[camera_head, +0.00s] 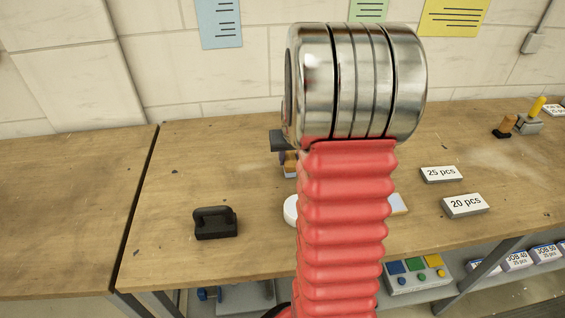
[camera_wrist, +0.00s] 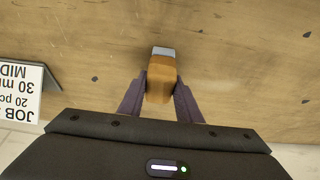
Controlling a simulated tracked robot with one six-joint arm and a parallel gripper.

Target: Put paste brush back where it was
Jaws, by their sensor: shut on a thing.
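In the wrist view the paste brush (camera_wrist: 161,84) shows as an orange-brown block with a pale grey end pointing away from me. My gripper (camera_wrist: 160,88) is shut on it, with one purple finger on each side. The wooden bench top lies below it; I cannot tell whether the brush touches it. In the head view my red arm hides most of the gripper. A purple finger and a bit of the orange-brown brush (camera_head: 290,168) show at the arm's left edge.
A black handled block (camera_head: 215,224) stands on the bench at left. A white round thing (camera_head: 290,210) is partly behind my arm. Cards reading 25 pcs (camera_head: 441,174) and 20 pcs (camera_head: 465,205) are at right.

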